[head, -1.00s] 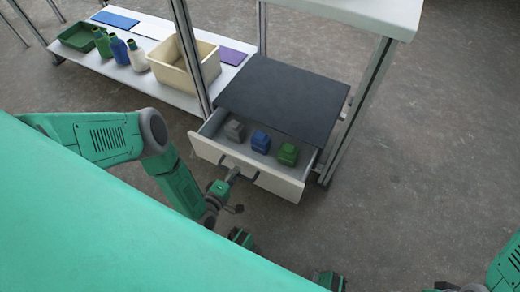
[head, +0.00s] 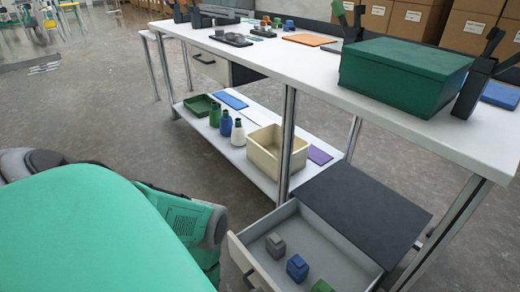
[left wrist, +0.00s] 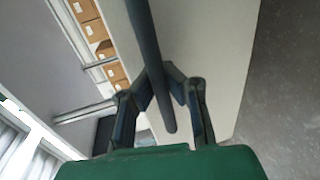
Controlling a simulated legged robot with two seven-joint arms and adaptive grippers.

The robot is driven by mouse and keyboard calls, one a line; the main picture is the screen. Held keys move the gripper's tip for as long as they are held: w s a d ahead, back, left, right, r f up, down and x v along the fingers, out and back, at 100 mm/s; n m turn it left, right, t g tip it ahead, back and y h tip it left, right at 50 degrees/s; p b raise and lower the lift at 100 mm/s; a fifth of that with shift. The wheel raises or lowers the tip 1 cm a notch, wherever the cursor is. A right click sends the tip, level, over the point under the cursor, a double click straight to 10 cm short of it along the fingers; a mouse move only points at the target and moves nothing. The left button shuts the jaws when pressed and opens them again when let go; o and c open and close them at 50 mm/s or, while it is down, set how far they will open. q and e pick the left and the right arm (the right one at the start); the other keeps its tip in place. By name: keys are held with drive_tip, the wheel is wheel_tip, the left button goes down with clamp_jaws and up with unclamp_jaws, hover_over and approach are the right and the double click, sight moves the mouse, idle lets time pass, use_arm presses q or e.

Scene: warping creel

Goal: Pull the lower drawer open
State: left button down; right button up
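The lower drawer (head: 248,264) is pulled out from under a dark-topped cabinet (head: 365,207). A grey block (head: 275,245), a blue block (head: 297,267) and a green block (head: 322,286) lie inside it, with bare drawer floor behind them. Its dark handle (head: 249,278) shows at the bottom edge of the head view. In the left wrist view, my left gripper (left wrist: 160,80) has its fingertips closed in on the dark handle bar (left wrist: 168,115), in front of the pale drawer front (left wrist: 205,50). My right gripper is in neither current view.
A white workbench (head: 300,70) stands above, carrying a green box (head: 400,75). Its metal legs (head: 287,145) rise close to the drawer. The low shelf holds a cream bin (head: 262,165), bottles (head: 226,124) and a green tray (head: 197,104).

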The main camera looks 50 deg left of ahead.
use_arm(q)
drive_tip(key=shift+d, duration=0.2)
drive_tip(key=c, duration=1.6)
unclamp_jaws()
drive_tip(key=shift+f, duration=0.1)
drive_tip(key=shift+c, duration=0.2)
drive_tip(key=shift+o, duration=0.4)
drive_tip(key=shift+a, duration=0.15)
drive_tip(key=v, duration=1.2)
